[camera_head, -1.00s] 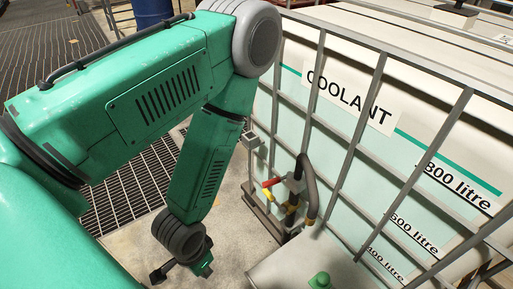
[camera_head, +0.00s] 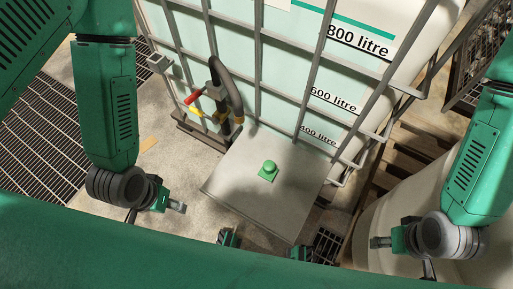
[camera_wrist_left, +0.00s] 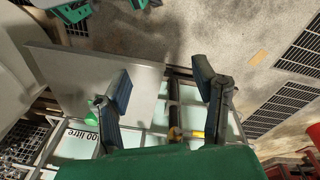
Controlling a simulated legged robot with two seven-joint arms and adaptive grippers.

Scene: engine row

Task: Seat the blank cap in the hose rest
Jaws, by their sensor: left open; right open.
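The green blank cap (camera_head: 268,170) sits on a flat grey stand top (camera_head: 235,172) in front of the coolant tank. It also shows in the left wrist view (camera_wrist_left: 93,113), partly hidden behind a finger. My left gripper (camera_head: 180,208) is left of the stand, apart from the cap; in its wrist view the two dark fingers (camera_wrist_left: 162,72) are spread with nothing between them. My right gripper (camera_head: 375,242) is right of the stand, open and empty. A small grey box-shaped bracket (camera_head: 158,63) sits at the tank cage's left edge; I cannot tell whether it is the hose rest.
The caged coolant tank (camera_head: 285,60) stands behind the stand. A black hose (camera_head: 232,92) and a valve with a red handle (camera_head: 195,96) stick out from its front left. Floor grating (camera_head: 35,145) lies at left. A pale rounded container (camera_head: 405,200) is at right.

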